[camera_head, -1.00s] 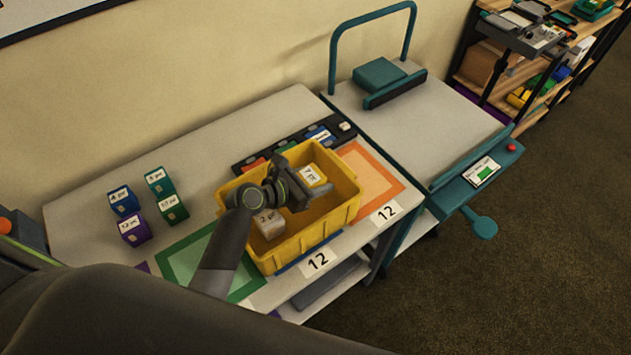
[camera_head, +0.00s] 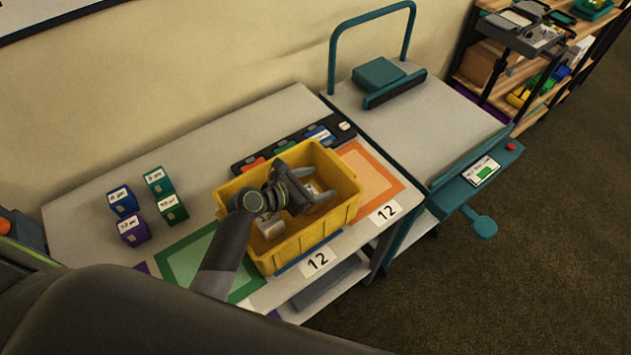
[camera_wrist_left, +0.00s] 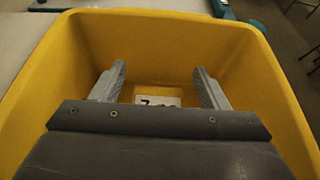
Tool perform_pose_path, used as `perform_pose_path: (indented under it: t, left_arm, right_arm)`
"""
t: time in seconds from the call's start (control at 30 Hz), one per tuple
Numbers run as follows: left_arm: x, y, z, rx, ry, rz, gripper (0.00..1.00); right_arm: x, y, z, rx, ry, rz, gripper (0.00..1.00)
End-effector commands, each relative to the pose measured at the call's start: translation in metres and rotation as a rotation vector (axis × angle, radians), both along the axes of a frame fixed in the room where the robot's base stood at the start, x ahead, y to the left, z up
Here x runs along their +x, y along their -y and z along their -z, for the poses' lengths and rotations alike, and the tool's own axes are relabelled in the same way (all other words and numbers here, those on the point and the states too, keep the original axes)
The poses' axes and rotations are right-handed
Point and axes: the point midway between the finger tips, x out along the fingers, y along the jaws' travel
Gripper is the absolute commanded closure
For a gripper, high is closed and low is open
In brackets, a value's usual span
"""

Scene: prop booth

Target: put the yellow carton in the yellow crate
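The yellow carton (camera_wrist_left: 158,92) with a white label lies low inside the yellow crate in the left wrist view. It shows between and beyond my fingertips, with gaps on both sides. In the head view only a small part of the carton (camera_head: 312,189) shows behind my gripper. The yellow crate (camera_head: 314,234) stands on the table; its wall fills much of the left wrist view (camera_wrist_left: 215,48). My left gripper (camera_head: 314,195) is open and empty, inside the crate's opening; its fingers (camera_wrist_left: 160,88) are spread apart. My right gripper is not in view.
A whitish carton (camera_head: 270,226) also sits in the crate, beside my left wrist. Purple (camera_head: 134,231), blue (camera_head: 123,202) and green (camera_head: 172,209) cartons stand at the table's left. A teal-framed cart (camera_head: 430,125) adjoins the table's right side.

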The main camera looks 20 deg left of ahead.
Motion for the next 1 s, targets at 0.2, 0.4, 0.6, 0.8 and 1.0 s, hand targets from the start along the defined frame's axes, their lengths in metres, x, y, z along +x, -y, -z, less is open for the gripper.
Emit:
perform_pose_path:
  t: [0.2,0.4,0.6,0.8,1.0]
  left_arm:
    - [-0.002,0.0,0.004,-0.002,-0.008,-0.001,0.29]
    - [-0.002,0.0,-0.006,-0.001,-0.005,-0.001,0.29]
    - [-0.021,-0.016,-0.018,0.002,-0.005,-0.002,0.29]
    - [-0.051,-0.04,-0.035,0.004,-0.003,-0.001,0.29]
    - [-0.077,-0.059,-0.048,0.004,-0.005,0.0,0.29]
  right_arm:
    - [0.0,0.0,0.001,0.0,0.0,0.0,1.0]
    - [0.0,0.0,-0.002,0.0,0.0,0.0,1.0]
    - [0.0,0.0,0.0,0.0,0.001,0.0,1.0]
    - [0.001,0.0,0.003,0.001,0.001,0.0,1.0]
    - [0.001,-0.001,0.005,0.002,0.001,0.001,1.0]
